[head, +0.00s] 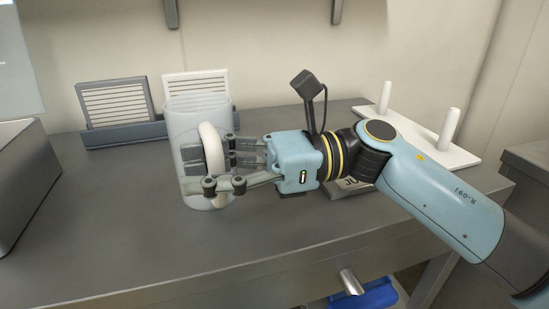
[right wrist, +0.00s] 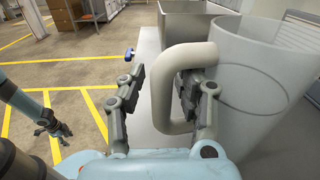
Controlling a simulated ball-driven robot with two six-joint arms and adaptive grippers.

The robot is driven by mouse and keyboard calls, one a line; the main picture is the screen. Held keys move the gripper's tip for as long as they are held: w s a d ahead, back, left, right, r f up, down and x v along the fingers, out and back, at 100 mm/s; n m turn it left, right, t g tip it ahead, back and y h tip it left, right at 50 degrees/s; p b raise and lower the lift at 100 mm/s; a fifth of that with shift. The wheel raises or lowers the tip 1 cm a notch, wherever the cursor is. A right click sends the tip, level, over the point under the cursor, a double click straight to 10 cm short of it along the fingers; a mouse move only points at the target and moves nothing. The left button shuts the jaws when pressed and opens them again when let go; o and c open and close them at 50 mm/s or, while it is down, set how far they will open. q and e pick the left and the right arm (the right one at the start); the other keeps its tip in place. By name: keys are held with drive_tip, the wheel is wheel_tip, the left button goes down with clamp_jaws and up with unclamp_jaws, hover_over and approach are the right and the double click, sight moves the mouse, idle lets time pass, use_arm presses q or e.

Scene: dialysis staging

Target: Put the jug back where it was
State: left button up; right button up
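The jug (head: 187,115) is a tall, pale, see-through vessel with a thick off-white handle. It is upright at left of centre in the head view, and I cannot tell whether its base touches the counter. It fills the right of the right wrist view (right wrist: 255,90). A plate lettered "JU" (head: 350,186), partly hidden, lies on the counter below my right wrist. My left gripper (right wrist: 52,128) shows small in the right wrist view, apart from everything, with fingers spread.
A white base with two pegs (head: 445,142) stands at the back right. A grey box (head: 25,185) is at the left. The front of the grey counter (head: 150,250) is clear.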

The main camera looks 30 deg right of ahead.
drive_tip(key=v, duration=0.9)
drive_tip(key=shift+s+d, duration=0.1)
drive_tip(key=shift+d, duration=0.4)
drive_tip(key=shift+r, duration=0.1)
